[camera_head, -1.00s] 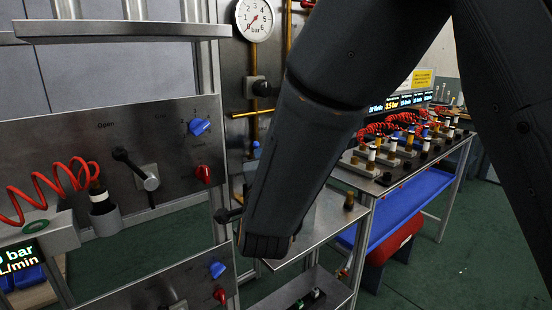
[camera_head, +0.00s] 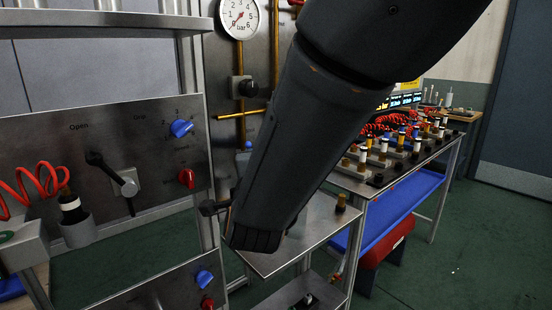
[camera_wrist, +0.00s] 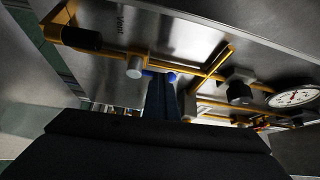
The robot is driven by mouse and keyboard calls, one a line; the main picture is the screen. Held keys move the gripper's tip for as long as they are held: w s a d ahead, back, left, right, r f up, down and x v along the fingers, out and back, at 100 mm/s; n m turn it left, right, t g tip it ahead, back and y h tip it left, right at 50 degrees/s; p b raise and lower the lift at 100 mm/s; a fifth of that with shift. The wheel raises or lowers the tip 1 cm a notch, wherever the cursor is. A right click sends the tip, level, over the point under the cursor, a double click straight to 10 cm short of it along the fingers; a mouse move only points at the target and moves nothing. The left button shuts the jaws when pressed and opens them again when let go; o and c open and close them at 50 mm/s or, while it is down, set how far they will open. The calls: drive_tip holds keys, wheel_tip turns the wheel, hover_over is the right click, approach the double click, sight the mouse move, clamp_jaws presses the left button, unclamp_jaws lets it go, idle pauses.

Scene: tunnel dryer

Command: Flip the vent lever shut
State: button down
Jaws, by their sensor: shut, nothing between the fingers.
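In the wrist view, a black-gripped lever (camera_wrist: 80,38) sits at the upper left beside the "Vent" lettering on the metal panel. A pale round hub (camera_wrist: 135,66) lies to its right. My gripper (camera_wrist: 162,84) is shut and empty, its narrow fingers pointing toward the panel. The fingertips appear just right of the hub and below it in the picture; I cannot tell whether they touch anything. In the head view, a small black handle (camera_head: 208,208) shows left of my arm, probably the same lever. My arm hides the gripper there.
Yellow pipes (camera_wrist: 212,68) run across the panel, with a black valve knob (camera_wrist: 240,92) and a pressure gauge (camera_wrist: 292,97). In the head view, a nearer panel with another black lever (camera_head: 108,170) stands at left. A metal shelf (camera_head: 275,258) lies below my arm.

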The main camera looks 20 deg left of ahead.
drive_tip(key=shift+r, duration=0.2)
drive_tip(key=r+b+v, duration=0.1)
drive_tip(key=b+v, duration=0.2)
drive_tip(key=v, duration=1.1)
drive_tip(key=w+d+f+n+g+h, duration=0.25)
drive_tip(key=w+d+f+g, duration=0.2)
drive_tip(key=d+f, duration=0.4)
drive_tip(key=w+d+f+n+g+h, duration=0.25)
drive_tip(key=w+d+f+n, duration=0.2)
drive_tip(key=d+f, duration=0.4)
drive_tip(key=s+d+f+n+g+h, duration=0.1)
drive_tip(key=s+d+f+g, duration=0.1)
drive_tip(key=d, duration=0.6)
drive_tip(key=s+d+f+n+g+h, duration=0.1)
drive_tip(key=s+d+f+g, duration=0.2)
drive_tip(key=s+d, duration=0.3)
drive_tip(key=s+d+f+n+g+h, duration=0.2)
drive_tip(key=s+d+g, duration=0.2)
drive_tip(key=d, duration=0.8)
drive_tip(key=shift+s+d+f, duration=0.2)
drive_tip(key=shift+s+f, duration=0.05)
drive_tip(key=shift+f, duration=0.15)
